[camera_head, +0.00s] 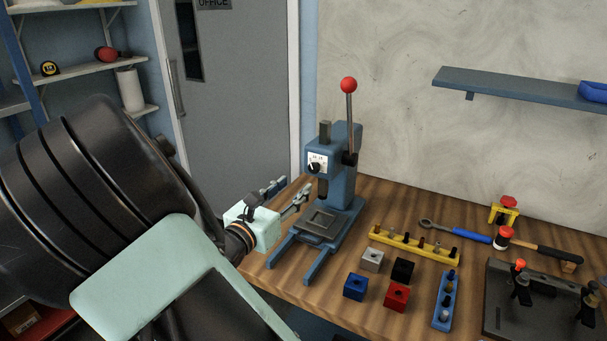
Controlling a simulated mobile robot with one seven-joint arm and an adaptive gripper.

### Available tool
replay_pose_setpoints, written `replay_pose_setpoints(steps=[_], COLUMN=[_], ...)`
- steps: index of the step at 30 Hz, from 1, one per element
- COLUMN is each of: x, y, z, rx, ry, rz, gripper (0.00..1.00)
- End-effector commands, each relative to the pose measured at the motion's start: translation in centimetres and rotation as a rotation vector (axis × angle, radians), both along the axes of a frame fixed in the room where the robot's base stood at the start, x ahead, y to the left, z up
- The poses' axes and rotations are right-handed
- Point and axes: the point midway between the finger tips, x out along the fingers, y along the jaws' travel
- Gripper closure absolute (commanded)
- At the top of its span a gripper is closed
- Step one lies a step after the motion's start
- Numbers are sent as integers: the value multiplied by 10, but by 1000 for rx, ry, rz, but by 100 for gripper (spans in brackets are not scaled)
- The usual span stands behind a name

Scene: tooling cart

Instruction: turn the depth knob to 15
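The depth knob (314,167) is a small black knob on a white dial plate (323,158) on the front of the blue arbor press (341,180). The dial's marks are too small to read, so its setting cannot be told. My gripper (286,191) is in front of and left of the press, a little below the knob's height in the picture. Its two fingers stand apart with nothing seen between them. It appears clear of the knob.
The press has a red-balled lever (349,85) rising above it and two blue rails toward the front. Coloured blocks (397,297), a yellow peg rack (415,246), a blue rack (445,300) and a wrench (455,232) lie to the right on the wooden bench (385,205).

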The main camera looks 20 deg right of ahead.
Motion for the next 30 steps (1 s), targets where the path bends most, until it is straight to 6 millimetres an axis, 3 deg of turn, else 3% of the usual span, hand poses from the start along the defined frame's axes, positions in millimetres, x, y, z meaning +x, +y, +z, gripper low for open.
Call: replay_pose_setpoints(steps=[6, 13, 25, 30], x=[26, 46, 52, 52], y=[-36, -61, -68, -68], z=[1, 1, 0, 0], rx=[-1, 1, 3, 3], ry=[-2, -3, -2, -3], rz=[-6, -5, -3, -3], gripper=[60, 60, 60, 77])
